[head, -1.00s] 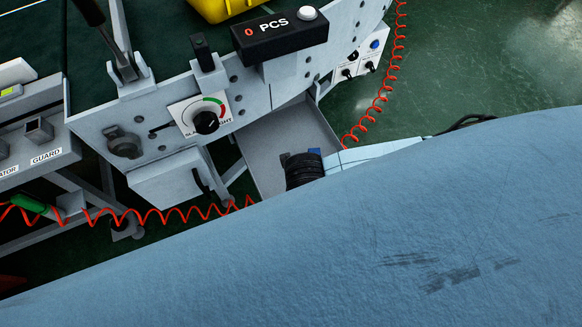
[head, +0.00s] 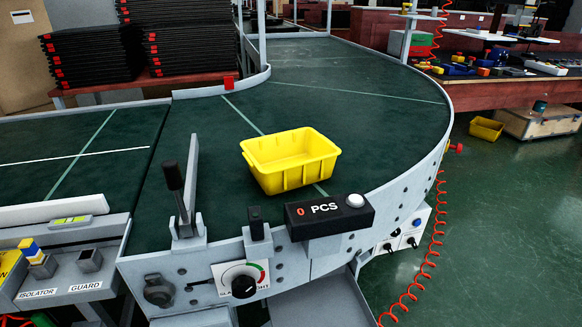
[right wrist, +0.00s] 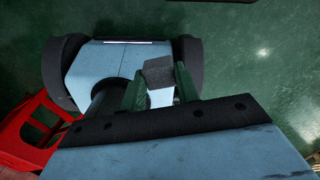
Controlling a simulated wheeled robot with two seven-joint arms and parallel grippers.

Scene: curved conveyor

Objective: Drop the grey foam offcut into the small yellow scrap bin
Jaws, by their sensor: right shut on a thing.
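My right gripper (right wrist: 160,88) shows in the right wrist view, its two green fingers shut on a dark grey block, the grey foam offcut (right wrist: 158,71). The offcut sticks out past the fingertips, with green floor behind and pale blue parts of mine close by. In the head view a yellow bin (head: 291,161) sits on the curved conveyor; its inside looks empty. A second, smaller-looking yellow bin (head: 486,129) stands on the floor at the far right, beside a wooden crate. Neither bin shows in the right wrist view. My left gripper is not in view.
The green conveyor belt (head: 345,75) curves away with a raised edge. A counter box (head: 329,215) reading 0 PCS and a lever (head: 180,195) stand at its near edge. A red coiled cable (head: 428,255) hangs at right. A red frame (right wrist: 38,122) is at left in the wrist view.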

